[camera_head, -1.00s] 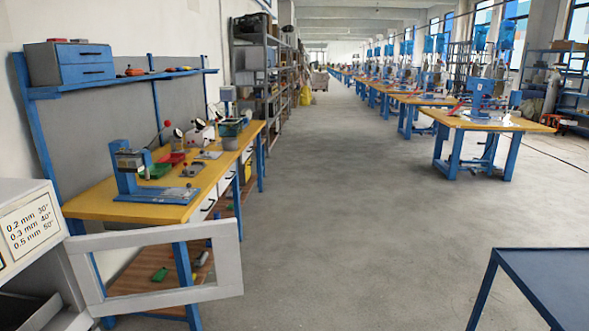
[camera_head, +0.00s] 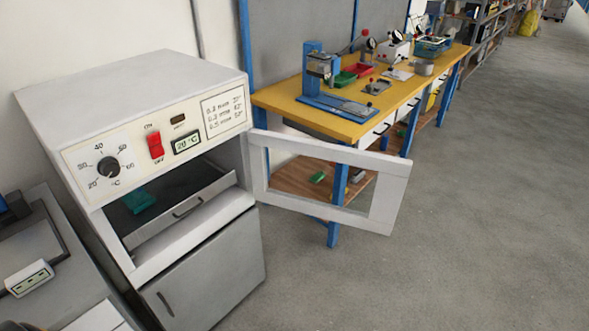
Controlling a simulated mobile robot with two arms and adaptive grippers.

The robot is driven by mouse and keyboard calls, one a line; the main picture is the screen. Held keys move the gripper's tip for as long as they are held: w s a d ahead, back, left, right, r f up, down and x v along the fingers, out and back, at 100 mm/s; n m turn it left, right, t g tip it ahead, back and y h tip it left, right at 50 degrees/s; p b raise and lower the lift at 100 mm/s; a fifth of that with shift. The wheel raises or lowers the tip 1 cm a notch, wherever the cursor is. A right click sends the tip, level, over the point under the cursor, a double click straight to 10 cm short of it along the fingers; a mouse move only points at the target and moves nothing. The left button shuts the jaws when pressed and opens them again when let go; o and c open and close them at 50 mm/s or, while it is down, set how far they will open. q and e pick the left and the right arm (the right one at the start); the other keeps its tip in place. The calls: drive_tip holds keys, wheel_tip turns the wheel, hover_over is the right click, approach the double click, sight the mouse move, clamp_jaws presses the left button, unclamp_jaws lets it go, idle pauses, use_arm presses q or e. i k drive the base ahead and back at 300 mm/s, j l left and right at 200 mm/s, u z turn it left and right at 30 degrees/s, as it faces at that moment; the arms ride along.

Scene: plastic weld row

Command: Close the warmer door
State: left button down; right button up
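The warmer (camera_head: 130,85) is a light grey box with a dial, a red switch and a small display on its front, at the left. Its door (camera_head: 388,195), a pale frame around a see-through middle, stands wide open. It is hinged at the right side of the opening and swings out to the right. Inside the opening, a tray or drawer (camera_head: 190,215) with a handle shows, and a teal item (camera_head: 138,201) lies in the dark interior. Neither of my grippers is in view.
A yellow workbench (camera_head: 340,125) with a blue press (camera_head: 322,70) and small trays stands behind the door. A grey cabinet door (camera_head: 210,285) is below the warmer. A grey surface with equipment (camera_head: 30,275) is at lower left. The floor (camera_head: 480,220) at right is clear.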

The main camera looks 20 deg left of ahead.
sight(394, 172)
drive_tip(key=i+l+u, duration=0.15)
drive_tip(key=i+u, duration=0.35)
drive_tip(key=i+l+u, duration=0.3)
drive_tip(key=u, duration=0.2)
drive_tip(key=i+l+u, duration=0.3)
drive_tip(key=l+u, duration=0.15)
drive_tip(key=i+l+u, duration=0.25)
drive_tip(key=l+u, duration=0.25)
drive_tip(key=i+l+u, duration=0.1)
drive_tip(key=l+u, duration=0.4)
drive_tip(key=l, duration=0.15)
drive_tip(key=l+u, duration=0.5)
drive_tip(key=k+l+u, duration=0.15)
drive_tip(key=l+u, duration=0.3)
drive_tip(key=l, duration=0.25)
drive_tip(key=k+l+u, duration=0.2)
drive_tip(key=l+u, duration=0.3)
drive_tip(key=l, duration=0.15)
